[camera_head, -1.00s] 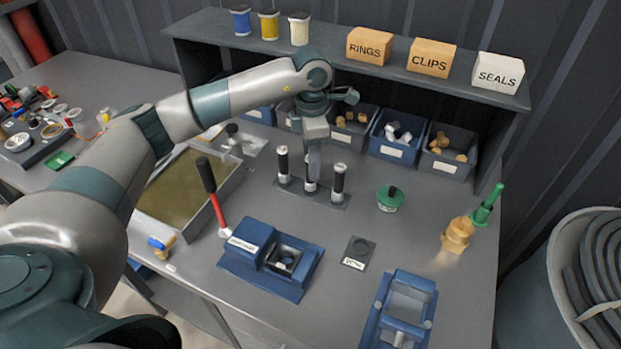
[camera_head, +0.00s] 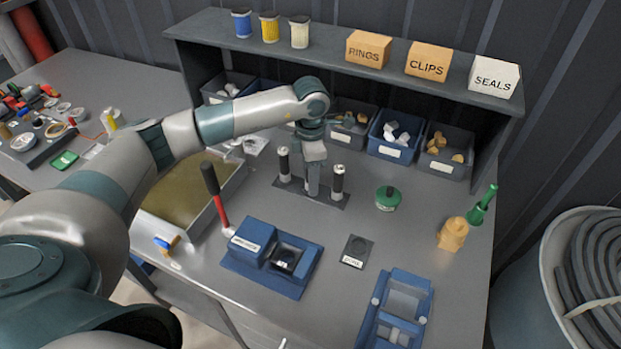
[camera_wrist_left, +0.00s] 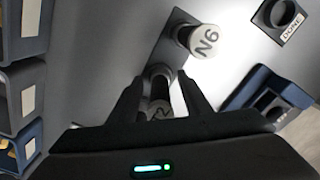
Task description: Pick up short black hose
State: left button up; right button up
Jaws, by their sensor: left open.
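A small dark stand (camera_head: 325,196) on the bench holds upright black hoses with pale ends. The left black hose (camera_head: 283,165) and the right black hose (camera_head: 338,180) show clearly in the head view. The middle spot is mostly hidden behind my left gripper (camera_head: 312,186), which points down there. Another hose end marked N6 (camera_wrist_left: 202,41) stands just beyond the fingers. My right gripper is not in view.
Blue fixtures (camera_head: 246,262) (camera_head: 372,335) and a dark DONE plate (camera_head: 357,250) lie nearer the front. A red-and-black handled tool (camera_head: 212,185) leans at the tray on the left. A green tin (camera_head: 388,198) stands right of the stand. Parts bins (camera_head: 393,151) line the back.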

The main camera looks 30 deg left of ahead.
pick_arm(q)
grip_shut()
jog(key=shift+r, duration=0.1)
jog(key=shift+r+b, duration=0.35)
jog(key=shift+r, duration=0.2)
notch_tip(320, 180, up, 8)
jog(key=b, duration=0.3)
jog(key=shift+f, duration=0.25)
jog(key=shift+r, duration=0.65)
